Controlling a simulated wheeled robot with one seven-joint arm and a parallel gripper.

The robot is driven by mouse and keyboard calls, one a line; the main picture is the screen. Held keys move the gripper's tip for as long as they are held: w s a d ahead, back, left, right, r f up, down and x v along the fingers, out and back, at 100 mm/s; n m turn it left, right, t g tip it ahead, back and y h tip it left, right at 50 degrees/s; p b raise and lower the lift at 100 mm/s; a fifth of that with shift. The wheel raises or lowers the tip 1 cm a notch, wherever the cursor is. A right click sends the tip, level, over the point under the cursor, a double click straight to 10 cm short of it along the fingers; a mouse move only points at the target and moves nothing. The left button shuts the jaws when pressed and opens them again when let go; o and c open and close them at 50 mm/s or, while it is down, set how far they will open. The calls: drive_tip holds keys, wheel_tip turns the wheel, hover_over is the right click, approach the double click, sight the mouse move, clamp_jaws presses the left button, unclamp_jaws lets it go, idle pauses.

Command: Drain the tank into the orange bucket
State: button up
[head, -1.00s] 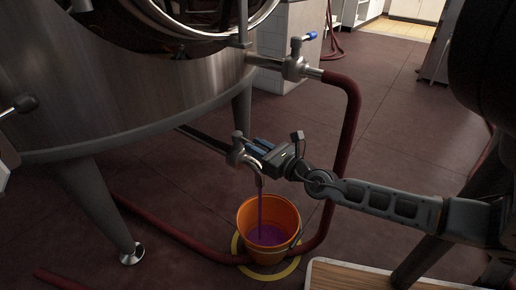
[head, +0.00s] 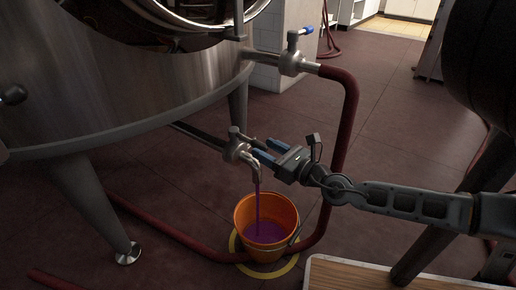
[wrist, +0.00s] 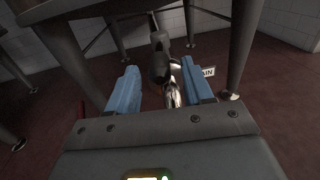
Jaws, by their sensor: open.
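The large steel tank (head: 130,95) stands on legs at the left of the head view. Its drain tap (head: 238,150) sticks out under it, and a purple stream (head: 259,205) runs from the spout into the orange bucket (head: 266,244), which holds some purple liquid. The bucket stands on a yellow ring on the floor. My gripper (head: 268,151) is open just right of the tap, its blue fingers apart. In the wrist view the tap (wrist: 160,65) shows ahead, between and beyond the fingers (wrist: 163,88); the gripper holds nothing.
A red hose (head: 349,130) drops from an upper valve (head: 293,60) with a blue handle and runs along the floor behind the bucket. A wooden-topped surface (head: 370,275) is at the lower right.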

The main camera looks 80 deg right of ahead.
drive_tip(key=shift+v, duration=1.4)
